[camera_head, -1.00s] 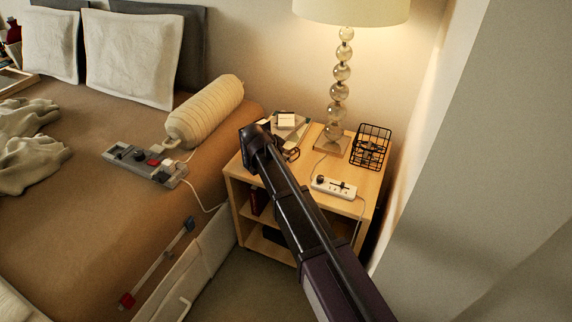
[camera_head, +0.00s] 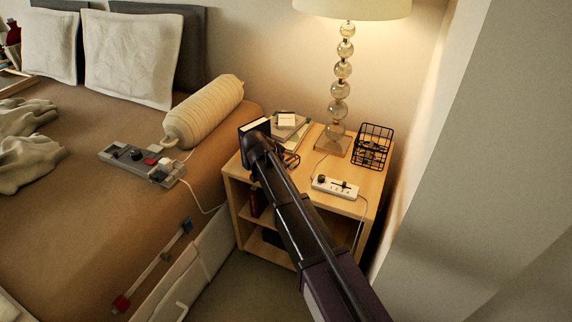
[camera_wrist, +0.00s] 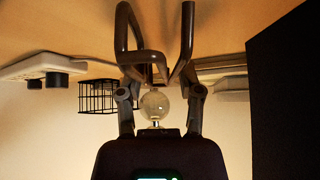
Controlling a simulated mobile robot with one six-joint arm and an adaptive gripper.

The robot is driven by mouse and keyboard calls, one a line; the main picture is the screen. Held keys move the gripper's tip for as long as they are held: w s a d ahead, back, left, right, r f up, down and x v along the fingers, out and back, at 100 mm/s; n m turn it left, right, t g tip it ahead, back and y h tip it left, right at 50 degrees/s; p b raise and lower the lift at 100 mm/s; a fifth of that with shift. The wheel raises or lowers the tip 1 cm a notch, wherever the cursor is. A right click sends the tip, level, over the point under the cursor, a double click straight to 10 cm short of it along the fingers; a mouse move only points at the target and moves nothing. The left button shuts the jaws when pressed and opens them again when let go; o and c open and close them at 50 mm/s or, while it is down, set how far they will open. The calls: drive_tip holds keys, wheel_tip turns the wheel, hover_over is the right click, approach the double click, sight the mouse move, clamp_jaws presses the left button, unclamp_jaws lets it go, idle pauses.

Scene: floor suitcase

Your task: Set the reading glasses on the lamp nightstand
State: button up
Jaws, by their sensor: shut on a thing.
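The reading glasses (camera_wrist: 123,30) show as a dark brown frame between the fingers of my gripper (camera_wrist: 160,77) in the wrist view. My gripper is shut on them. In the head view my gripper (camera_head: 272,147) is over the left part of the lamp nightstand (camera_head: 372,188), with its fingers mostly hidden by my arm. A bit of the glasses (camera_head: 291,160) shows just right of it, near the books. I cannot tell whether the glasses touch the top. The lamp (camera_head: 340,90) stands at the back of the nightstand and shows inverted in the wrist view (camera_wrist: 157,104).
Books with a small white box (camera_head: 286,119) lie at the nightstand's back left. A black wire basket (camera_head: 372,146) stands at right, a white power strip (camera_head: 335,187) at front. Bare wood shows between them. The bed with a bolster (camera_head: 205,110) and grey controller (camera_head: 140,163) is at left.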

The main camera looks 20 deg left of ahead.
drive_tip(key=shift+f, duration=0.2)
drive_tip(key=o, duration=1)
drive_tip(key=shift+r, duration=0.15)
drive_tip(key=shift+r, duration=0.15)
drive_tip(key=shift+p+v, duration=0.9)
drive_tip(key=shift+p, duration=0.05)
drive_tip(key=p+v, duration=0.7)
drive_tip(key=v, duration=0.3)
drive_tip(key=shift+s+p, duration=0.1)
drive_tip(key=shift+p, duration=0.25)
drive_tip(key=shift+d, duration=0.15)
